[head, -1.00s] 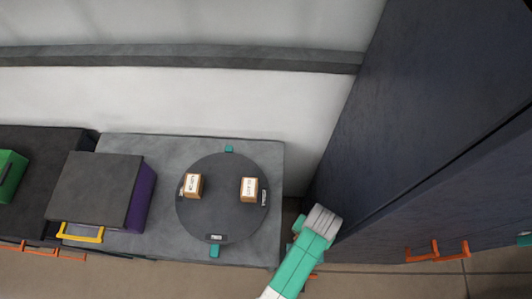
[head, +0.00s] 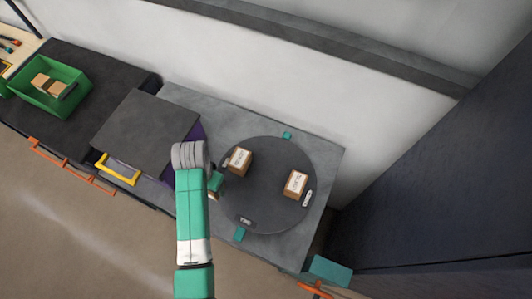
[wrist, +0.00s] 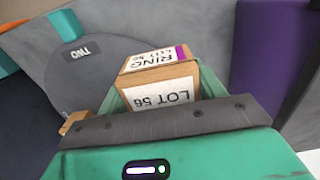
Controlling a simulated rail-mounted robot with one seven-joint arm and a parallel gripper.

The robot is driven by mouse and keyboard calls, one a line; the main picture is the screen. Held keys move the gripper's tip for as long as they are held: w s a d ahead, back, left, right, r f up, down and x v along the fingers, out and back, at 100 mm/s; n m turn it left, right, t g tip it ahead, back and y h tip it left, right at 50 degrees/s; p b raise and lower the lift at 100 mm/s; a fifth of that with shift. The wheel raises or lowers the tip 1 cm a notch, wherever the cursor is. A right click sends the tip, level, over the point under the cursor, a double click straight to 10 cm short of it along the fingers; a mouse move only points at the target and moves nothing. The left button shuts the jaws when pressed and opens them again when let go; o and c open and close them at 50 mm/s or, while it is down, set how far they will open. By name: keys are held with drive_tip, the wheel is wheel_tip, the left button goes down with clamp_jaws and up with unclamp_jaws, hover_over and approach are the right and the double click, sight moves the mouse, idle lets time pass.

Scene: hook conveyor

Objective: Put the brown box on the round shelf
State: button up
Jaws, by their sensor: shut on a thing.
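A brown box (wrist: 162,85) with white labels reading "RING LOT 56" is between my gripper's fingers (wrist: 163,88) in the wrist view. My gripper (head: 216,182) is shut on it, at the left edge of the round shelf (head: 262,202) in the head view. The round shelf is a dark grey disc with a "TWO" tag, also in the wrist view (wrist: 85,78). Two other labelled brown boxes stand on it, one at upper left (head: 239,161) near my gripper and one at right (head: 296,184).
A grey-topped purple unit (head: 146,130) with a yellow handle (head: 118,172) stands left of the shelf. A green bin (head: 52,88) holding brown boxes is farther left. A tall dark cabinet (head: 440,190) stands at right. The shelf's middle and front are clear.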

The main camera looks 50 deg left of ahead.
drive_tip(key=shift+s+a, duration=0.8)
drive_tip(key=shift+s, duration=0.1)
drive_tip(key=p, duration=0.2)
hover_over(255, 203)
drive_tip(key=shift+s+a+f, duration=0.3)
drive_tip(key=shift+a+f, duration=0.15)
drive_tip(key=shift+f, duration=0.2)
drive_tip(key=shift+w+d+f+p, duration=0.1)
drive_tip(key=shift+w+d+p, duration=0.25)
drive_tip(key=shift+d, duration=0.15)
drive_tip(key=shift+a+f, duration=0.1)
drive_tip(key=shift+f, duration=1.65)
drive_tip(key=o, duration=1)
drive_tip(key=shift+f, duration=0.15)
drive_tip(key=shift+o, duration=0.2)
